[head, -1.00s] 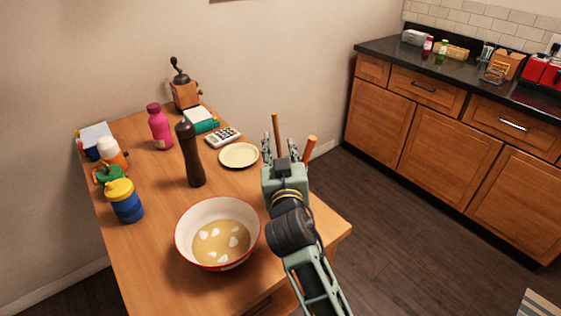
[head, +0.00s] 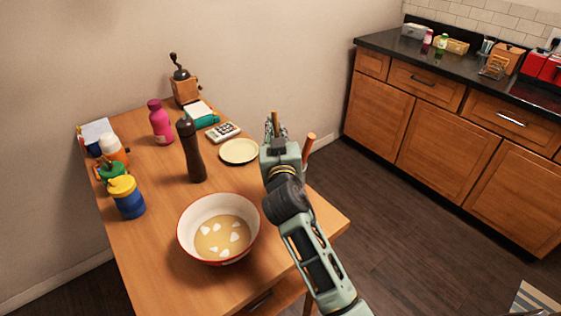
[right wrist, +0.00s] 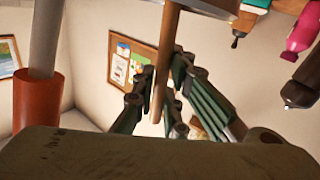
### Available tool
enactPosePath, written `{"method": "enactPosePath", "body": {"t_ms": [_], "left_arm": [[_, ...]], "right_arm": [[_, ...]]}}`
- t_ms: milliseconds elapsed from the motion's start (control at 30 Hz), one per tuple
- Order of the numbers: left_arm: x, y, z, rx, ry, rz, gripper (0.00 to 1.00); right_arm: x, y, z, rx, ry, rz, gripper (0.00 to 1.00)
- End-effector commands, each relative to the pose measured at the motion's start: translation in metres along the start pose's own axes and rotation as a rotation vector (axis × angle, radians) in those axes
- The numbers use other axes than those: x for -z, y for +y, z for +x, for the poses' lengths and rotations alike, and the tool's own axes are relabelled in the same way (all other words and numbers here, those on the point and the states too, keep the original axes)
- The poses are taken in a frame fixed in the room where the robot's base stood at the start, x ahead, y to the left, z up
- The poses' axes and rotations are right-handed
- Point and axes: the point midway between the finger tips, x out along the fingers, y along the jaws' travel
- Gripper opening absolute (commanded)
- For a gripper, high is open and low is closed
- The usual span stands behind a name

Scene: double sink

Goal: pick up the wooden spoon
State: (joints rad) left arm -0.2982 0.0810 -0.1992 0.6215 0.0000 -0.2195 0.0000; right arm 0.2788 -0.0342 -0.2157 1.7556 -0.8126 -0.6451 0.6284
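The wooden spoon shows only as a thin light-brown handle (head: 275,118), standing upright at the table's right side. In the right wrist view the handle (right wrist: 167,62) runs down between the fingers. My right gripper (head: 276,132) has its fingers drawn in on both sides of the handle; they look closed on it. The fingers show larger in the right wrist view (right wrist: 164,72). The spoon's lower end, and whatever it stands in, are hidden behind my gripper in the head view. My left gripper is not in view.
A second utensil with an orange-brown handle (head: 309,142) stands just right of the gripper. The wooden table (head: 160,255) also holds a red-rimmed bowl (head: 190,243), a dark pepper mill (head: 192,152), a pale plate (head: 239,151) and several bottles. Open floor lies to the right.

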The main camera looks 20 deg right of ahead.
Motion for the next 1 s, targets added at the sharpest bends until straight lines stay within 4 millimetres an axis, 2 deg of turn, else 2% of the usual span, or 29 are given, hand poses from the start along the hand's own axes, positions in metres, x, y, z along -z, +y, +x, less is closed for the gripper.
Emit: {"method": "enactPosePath", "body": {"t_ms": [100,567,767,1000], "left_arm": [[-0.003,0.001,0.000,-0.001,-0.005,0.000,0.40],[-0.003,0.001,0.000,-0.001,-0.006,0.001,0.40],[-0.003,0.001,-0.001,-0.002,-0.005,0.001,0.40],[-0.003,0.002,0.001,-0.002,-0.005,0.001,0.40]], "right_arm": [[0.000,0.000,0.000,0.000,0.000,0.000,0.00],[0.004,0.000,0.000,0.000,0.002,0.001,0.00],[0.025,0.003,0.000,-0.001,0.004,0.003,0.00],[0.070,0.007,0.000,-0.001,0.005,0.004,0.00]]}}
